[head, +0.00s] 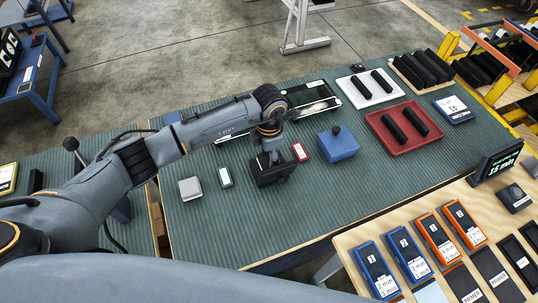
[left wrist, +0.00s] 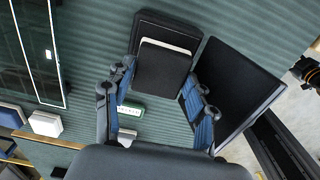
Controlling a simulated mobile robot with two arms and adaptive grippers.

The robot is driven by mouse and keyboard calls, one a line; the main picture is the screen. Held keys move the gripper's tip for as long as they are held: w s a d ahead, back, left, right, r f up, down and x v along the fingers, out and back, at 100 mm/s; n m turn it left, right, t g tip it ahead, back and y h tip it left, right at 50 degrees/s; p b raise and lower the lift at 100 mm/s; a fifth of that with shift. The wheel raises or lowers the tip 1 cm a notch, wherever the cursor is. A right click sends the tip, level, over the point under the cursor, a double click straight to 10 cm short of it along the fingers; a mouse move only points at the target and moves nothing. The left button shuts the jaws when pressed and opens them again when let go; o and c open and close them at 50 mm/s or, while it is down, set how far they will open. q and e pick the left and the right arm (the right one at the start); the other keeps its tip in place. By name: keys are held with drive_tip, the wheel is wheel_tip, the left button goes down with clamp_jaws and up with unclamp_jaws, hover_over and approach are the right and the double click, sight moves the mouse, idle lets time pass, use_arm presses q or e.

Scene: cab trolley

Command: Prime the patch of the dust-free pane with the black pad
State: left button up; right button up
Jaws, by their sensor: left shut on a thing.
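My left gripper (head: 270,160) is shut on a black pad (head: 274,177), held low over the green mat; whether the pad touches the mat is unclear. In the left wrist view the black pad (left wrist: 165,68) shows between the blue-lined fingers of the left gripper (left wrist: 157,110), with a pale edge. A long dark pane (head: 319,106) with light edges lies behind the arm, which hides part of it; a pale patch shows on it. The pane (left wrist: 35,55) also shows at the left of the wrist view. Dust on it is too small to tell. My right gripper is out of view.
The green mat (head: 250,222) has a white block (head: 190,188), a green-edged tag (head: 225,177), a red-edged tag (head: 300,151) and a blue box with a black knob (head: 338,146). A red tray (head: 432,139) and white tray (head: 351,97) hold black rolls. The front mat is clear.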

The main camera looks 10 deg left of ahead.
use_arm(q)
drive_tip(key=shift+f+b, duration=0.35)
drive_tip(key=shift+f, duration=0.05)
idle(0.4)
drive_tip(key=shift+f, duration=0.1)
idle(1.3)
drive_tip(key=shift+r+p, duration=0.4)
drive_tip(key=shift+r, duration=0.5)
drive_tip(key=shift+r+p, duration=1.5)
drive_tip(key=shift+r, duration=1.2)
